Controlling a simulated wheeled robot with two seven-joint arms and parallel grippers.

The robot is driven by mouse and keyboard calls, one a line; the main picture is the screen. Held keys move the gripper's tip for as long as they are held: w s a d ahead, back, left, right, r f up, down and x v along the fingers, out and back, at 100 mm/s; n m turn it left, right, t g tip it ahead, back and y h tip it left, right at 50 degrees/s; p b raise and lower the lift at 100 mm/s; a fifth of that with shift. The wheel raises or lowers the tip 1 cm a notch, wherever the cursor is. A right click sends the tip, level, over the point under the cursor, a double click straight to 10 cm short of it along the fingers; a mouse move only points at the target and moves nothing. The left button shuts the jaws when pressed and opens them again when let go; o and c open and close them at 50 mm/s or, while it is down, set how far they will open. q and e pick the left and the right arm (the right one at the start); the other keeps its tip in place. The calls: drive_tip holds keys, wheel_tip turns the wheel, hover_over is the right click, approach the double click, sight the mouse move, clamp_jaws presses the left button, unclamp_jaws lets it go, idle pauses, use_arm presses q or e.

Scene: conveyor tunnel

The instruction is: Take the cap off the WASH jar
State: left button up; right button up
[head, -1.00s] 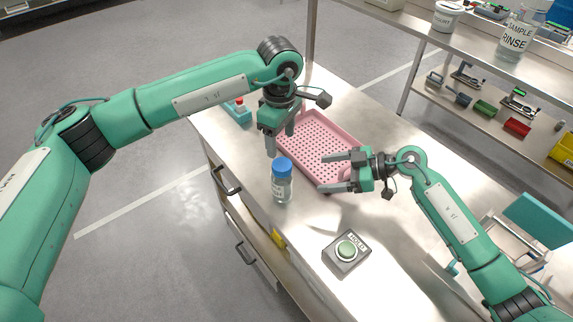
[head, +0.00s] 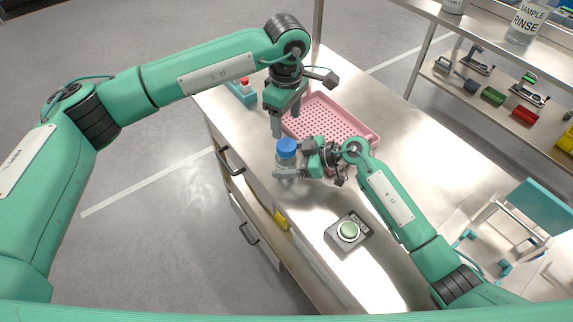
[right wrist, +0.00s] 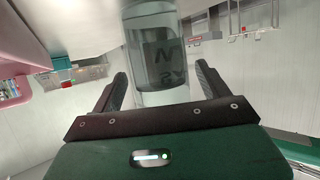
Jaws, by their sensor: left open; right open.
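The WASH jar (head: 285,164) is a clear jar with a blue cap (head: 287,148), upright on the steel bench near its left edge. In the right wrist view the jar (right wrist: 156,60) stands between the fingers, with part of its label showing. My right gripper (head: 290,172) is open around the jar's body, a finger on either side, with gaps visible in the wrist view. My left gripper (head: 285,124) is open and points down just above the cap, apart from it as far as I can tell. The jar's lower part is partly hidden by my right gripper.
A pink perforated tray (head: 335,118) lies behind the grippers. A teal holder with a red-topped item (head: 243,90) is at the far left. A shelf (head: 450,35) with a SAMPLE RINSE jar (head: 527,22) stands at right.

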sight(287, 144)
drive_tip(key=shift+c, duration=0.5)
clamp_jaws()
use_arm(q)
drive_tip(key=m, duration=1.1)
drive_tip(key=shift+m, duration=0.3)
drive_tip(key=m, duration=0.4)
drive_tip(key=shift+m, duration=0.3)
drive_tip(key=m, duration=0.5)
drive_tip(key=shift+m, duration=0.3)
drive_tip(key=shift+f+m, duration=0.3)
wheel_tip(287, 144, down, 7)
drive_tip(key=shift+f, duration=0.2)
drive_tip(key=shift+c, duration=0.4)
